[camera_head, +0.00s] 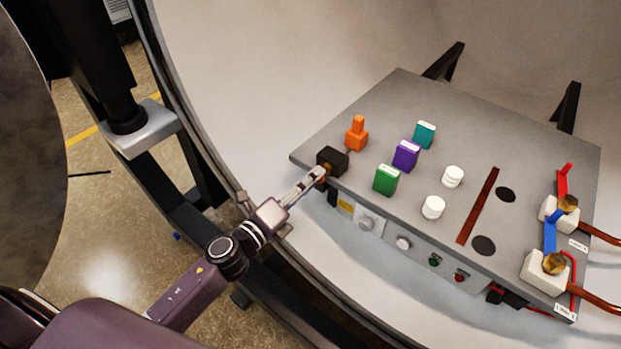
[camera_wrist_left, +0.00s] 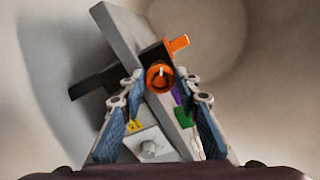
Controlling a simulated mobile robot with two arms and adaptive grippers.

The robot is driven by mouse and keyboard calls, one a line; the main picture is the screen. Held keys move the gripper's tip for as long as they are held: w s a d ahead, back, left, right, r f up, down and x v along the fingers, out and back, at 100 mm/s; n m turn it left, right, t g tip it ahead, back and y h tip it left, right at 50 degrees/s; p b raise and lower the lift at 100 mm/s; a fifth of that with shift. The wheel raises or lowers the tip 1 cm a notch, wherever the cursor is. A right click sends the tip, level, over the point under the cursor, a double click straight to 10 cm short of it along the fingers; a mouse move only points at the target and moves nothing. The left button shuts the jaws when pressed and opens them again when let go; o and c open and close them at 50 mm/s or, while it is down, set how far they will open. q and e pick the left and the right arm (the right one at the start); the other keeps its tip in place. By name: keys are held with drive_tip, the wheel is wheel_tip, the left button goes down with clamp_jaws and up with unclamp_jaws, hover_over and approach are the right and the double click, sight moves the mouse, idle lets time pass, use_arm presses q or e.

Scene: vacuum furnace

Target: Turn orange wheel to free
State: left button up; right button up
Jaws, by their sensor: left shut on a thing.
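The orange wheel (camera_wrist_left: 159,77) is a round orange knob with a pale mark on its face, on the front of a black block (camera_head: 332,161) at the panel's left corner. My left gripper (camera_head: 319,175) reaches in from the lower left and is shut on the wheel. In the left wrist view its two fingers sit on either side of the wheel, whose face shows between the tips. In the head view the fingers mostly hide the wheel. My right gripper is not in view.
The grey panel (camera_head: 440,115) carries an orange piece (camera_head: 356,134), green (camera_head: 387,180), purple (camera_head: 406,155) and teal (camera_head: 424,134) blocks, and white cylinders (camera_head: 433,207). Knobs and buttons line its front edge. Copper pipes (camera_head: 598,301) stand at the right. The curved chamber wall surrounds it.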

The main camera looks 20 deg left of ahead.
use_arm(q)
drive_tip(key=shift+n+p, duration=0.95)
drive_tip(key=shift+n, duration=2.15)
drive_tip(key=shift+f, duration=0.1)
drive_tip(key=o, duration=1.1)
drive_tip(key=shift+o, duration=0.2)
drive_tip(key=v, duration=1.2)
